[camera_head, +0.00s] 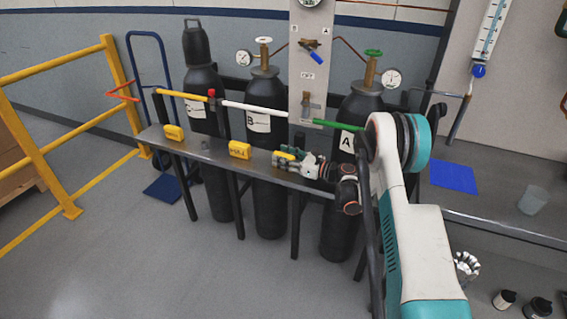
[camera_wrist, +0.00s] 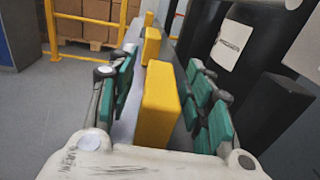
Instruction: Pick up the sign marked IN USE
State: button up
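Three yellow block-like signs stand in a row on a narrow grey shelf (camera_head: 209,149) in front of the gas cylinders. The left sign (camera_head: 173,132) and middle sign (camera_head: 240,150) are clear in the head view; their lettering is too small to read surely. The right sign (camera_head: 286,155) is partly hidden by my gripper (camera_head: 299,161). In the wrist view my gripper (camera_wrist: 160,65) is open, its green-padded fingers on either side of the nearest sign (camera_wrist: 158,105), with a visible gap on the left. Farther signs (camera_wrist: 151,45) stand beyond. I cannot tell which is marked IN USE.
Black cylinders (camera_head: 267,180) stand close behind the shelf. A yellow, white and green rail (camera_head: 255,108) runs above it. A yellow guard rail (camera_head: 120,85) is at left. A bench at right holds a blue mat (camera_head: 453,177) and a cup (camera_head: 533,201). Floor in front is open.

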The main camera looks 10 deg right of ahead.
grip_shut()
